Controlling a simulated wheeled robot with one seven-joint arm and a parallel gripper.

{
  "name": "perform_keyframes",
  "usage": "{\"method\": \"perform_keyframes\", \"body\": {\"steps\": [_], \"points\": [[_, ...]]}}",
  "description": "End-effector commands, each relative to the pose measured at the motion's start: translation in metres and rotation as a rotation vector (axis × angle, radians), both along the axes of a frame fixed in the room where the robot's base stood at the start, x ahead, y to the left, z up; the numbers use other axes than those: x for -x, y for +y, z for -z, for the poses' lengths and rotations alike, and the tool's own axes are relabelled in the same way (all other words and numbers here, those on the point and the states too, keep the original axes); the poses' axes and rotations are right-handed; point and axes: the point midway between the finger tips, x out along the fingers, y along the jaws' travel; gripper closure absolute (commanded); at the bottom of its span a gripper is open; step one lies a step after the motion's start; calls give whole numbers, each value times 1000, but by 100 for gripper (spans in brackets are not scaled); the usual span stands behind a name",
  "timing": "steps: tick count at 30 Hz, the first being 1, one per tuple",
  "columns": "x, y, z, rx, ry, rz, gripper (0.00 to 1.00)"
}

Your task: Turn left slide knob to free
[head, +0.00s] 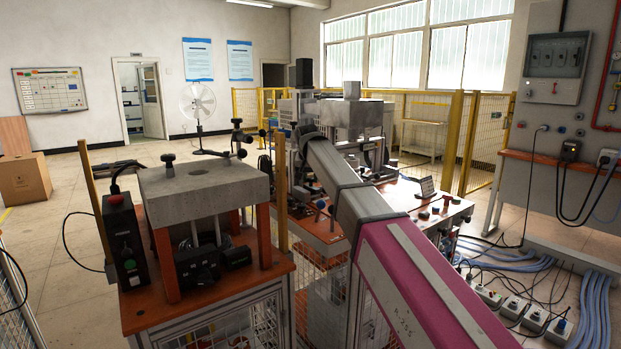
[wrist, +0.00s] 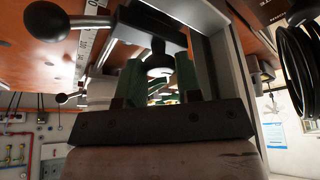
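In the wrist view, my gripper (wrist: 160,82) shows two green fingers standing apart. A dark round knob-like part (wrist: 158,52) with a pale lower face shows in line with the gap between them. It appears to lie beyond the fingertips, and I see no clear contact. A large black ball knob (wrist: 47,20) on a lever is at the upper left, beside a white ruler scale (wrist: 90,38). A smaller black ball (wrist: 62,98) sits below it. I cannot tell which of these is the left slide knob. In the head view, my arm hides the gripper and the knob.
A grey metal frame (wrist: 226,75) rises close to the right of my gripper in the wrist view. In the head view, an orange-topped workstation with a stone block (head: 205,183) stands left of my arm. Yellow fencing (head: 475,140) stands behind; cables (head: 595,300) cover the right floor.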

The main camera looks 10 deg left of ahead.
Motion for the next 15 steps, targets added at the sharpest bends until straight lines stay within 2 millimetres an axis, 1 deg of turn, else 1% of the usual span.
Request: {"method": "perform_keyframes", "body": {"steps": [8, 15], "points": [[0, -1, 0, 0, 0, -32, 91], [0, -2, 0, 0, 1, -160, 91]]}}
